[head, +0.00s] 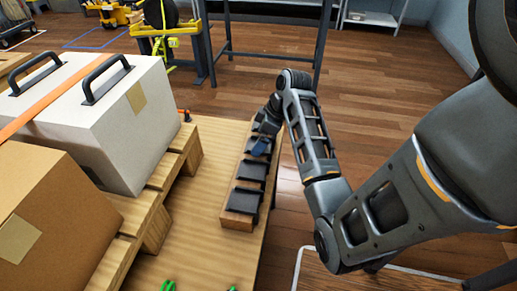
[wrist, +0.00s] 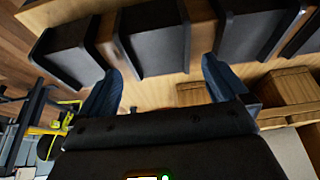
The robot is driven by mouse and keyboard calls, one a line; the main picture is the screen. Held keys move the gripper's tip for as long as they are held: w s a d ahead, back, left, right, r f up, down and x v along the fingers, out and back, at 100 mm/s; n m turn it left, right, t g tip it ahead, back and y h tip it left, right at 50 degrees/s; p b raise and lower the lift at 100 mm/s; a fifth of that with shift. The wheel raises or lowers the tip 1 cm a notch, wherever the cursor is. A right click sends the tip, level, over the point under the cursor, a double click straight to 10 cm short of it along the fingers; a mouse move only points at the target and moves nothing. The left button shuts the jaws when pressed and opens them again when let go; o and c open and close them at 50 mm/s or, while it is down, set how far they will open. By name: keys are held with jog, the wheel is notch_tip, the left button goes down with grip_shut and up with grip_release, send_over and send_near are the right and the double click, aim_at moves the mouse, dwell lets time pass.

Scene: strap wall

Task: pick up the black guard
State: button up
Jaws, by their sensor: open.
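Several similar black guards sit in a row on a wooden strip on the table. In the head view, the nearer ones (head: 243,200) and (head: 250,171) show clearly; the far end is partly hidden by my gripper (head: 263,143). In the wrist view, my gripper (wrist: 163,68) is open with blue fingers. One black guard (wrist: 155,38) shows between the two fingertips, with a gap at the right finger. Whether the fingers reach down beside it, I cannot tell. Other guards (wrist: 72,52) and (wrist: 250,32) lie on either side. Nothing is held.
A white box (head: 125,120) with black handles and an orange strap (head: 50,100) stands on a wooden pallet (head: 157,205) left of the strip. A cardboard box (head: 60,220) is nearer. Green clips (head: 168,286) show at the bottom. Bare tabletop (head: 195,240) lies between pallet and strip.

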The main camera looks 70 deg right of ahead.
jog(key=shift+w+f, duration=0.15)
jog(key=shift+f, duration=0.2)
jog(key=shift+f, duration=0.25)
dwell(0.5)
jog(key=shift+c, duration=0.3)
jog(key=c, duration=1)
jog(key=shift+r, duration=0.1)
jog(key=shift+r, duration=0.2)
jog(key=s+r+p, duration=0.1)
jog(key=s+r, duration=0.1)
jog(key=s, duration=0.2)
jog(key=s+r+p, duration=0.1)
jog(key=s+r, duration=0.2)
jog(key=s, duration=0.2)
jog(key=s+d+r+p, duration=0.1)
jog(key=s+r, duration=0.2)
jog(key=s, duration=0.2)
